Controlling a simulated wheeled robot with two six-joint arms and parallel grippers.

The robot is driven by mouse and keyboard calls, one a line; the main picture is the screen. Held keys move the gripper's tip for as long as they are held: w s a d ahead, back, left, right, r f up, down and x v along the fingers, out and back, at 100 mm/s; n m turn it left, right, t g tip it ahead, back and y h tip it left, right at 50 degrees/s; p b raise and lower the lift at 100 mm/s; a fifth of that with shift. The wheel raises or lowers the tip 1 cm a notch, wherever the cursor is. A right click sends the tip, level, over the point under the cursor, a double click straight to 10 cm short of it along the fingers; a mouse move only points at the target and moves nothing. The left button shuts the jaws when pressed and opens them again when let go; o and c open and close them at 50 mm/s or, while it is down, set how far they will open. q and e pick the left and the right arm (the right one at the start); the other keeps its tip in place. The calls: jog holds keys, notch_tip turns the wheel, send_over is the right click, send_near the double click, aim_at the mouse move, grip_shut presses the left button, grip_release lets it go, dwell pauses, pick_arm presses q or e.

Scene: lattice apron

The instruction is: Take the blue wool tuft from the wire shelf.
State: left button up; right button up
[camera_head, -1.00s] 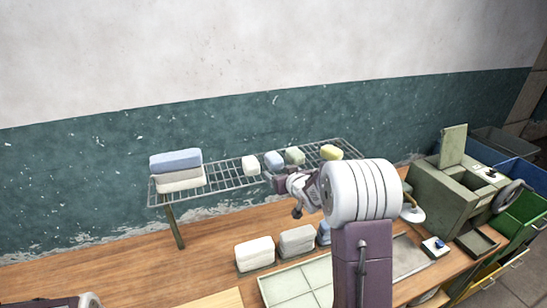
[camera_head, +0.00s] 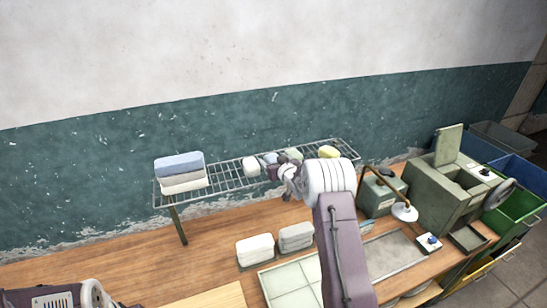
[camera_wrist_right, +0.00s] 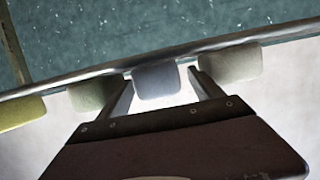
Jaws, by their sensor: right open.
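The blue wool tuft (camera_head: 270,158) sits on the wire shelf (camera_head: 229,175), between a white tuft and a green tuft. In the right wrist view the blue tuft (camera_wrist_right: 157,82) lies between the two fingers of my right gripper (camera_wrist_right: 160,78), with small gaps at its sides. The right gripper (camera_head: 271,170) is open at the shelf's front edge, and its jaws partly hide the blue tuft in the head view. My left arm shows only at the bottom left corner; its gripper is out of view.
A white tuft (camera_wrist_right: 232,63) and a green tuft (camera_wrist_right: 95,93) sit close beside the fingers. A yellow tuft (camera_head: 329,152) is farther right.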

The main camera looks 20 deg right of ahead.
jog(key=shift+w+f, duration=0.2)
jog(key=shift+w, duration=0.15)
jog(key=shift+s+r, duration=0.1)
jog(key=shift+s, duration=0.05)
jog(key=c, duration=1.4)
jog(key=shift+r, duration=0.25)
notch_tip(320, 180, up, 7)
jog(key=shift+r+b, duration=0.1)
jog(key=shift+b, duration=0.8)
notch_tip(320, 180, up, 4)
jog(key=p, duration=0.1)
notch_tip(320, 180, up, 16)
jog(key=p, duration=0.8)
send_over(273, 156)
jog(key=shift+s+r, duration=0.1)
jog(key=shift+r, duration=0.05)
